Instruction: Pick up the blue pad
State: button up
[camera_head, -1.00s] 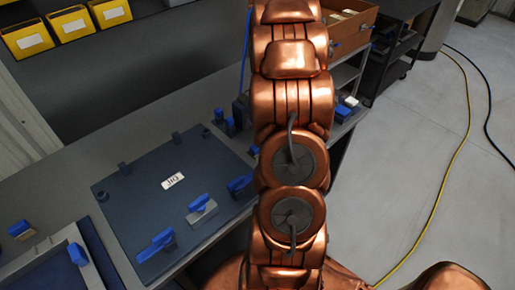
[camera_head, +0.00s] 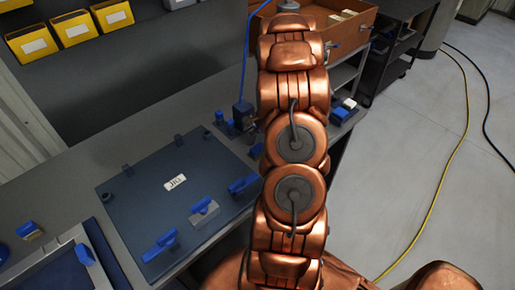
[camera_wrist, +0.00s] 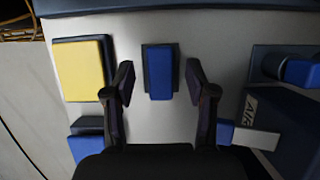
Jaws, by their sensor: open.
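A blue pad (camera_wrist: 161,73) with a dark rim lies on a pale surface in the upper middle of the wrist view. My gripper (camera_wrist: 159,88) is open, with one dark finger on each side of the pad and a gap on both sides. The fingers are apart from the pad, and I cannot tell their height above it. In the head view my copper arm hides my gripper. I cannot tell for sure which blue piece there is this pad.
In the wrist view a yellow pad (camera_wrist: 82,70) lies left of my gripper, and a dark box labelled AIR (camera_wrist: 293,130) stands right. In the head view a dark jig plate (camera_head: 150,205) with blue clamps lies on the bench. A wooden box (camera_head: 365,22) stands behind.

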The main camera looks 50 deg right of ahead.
jog(key=shift+a+f, duration=0.2)
jog(key=shift+f, duration=0.4)
grip_shut()
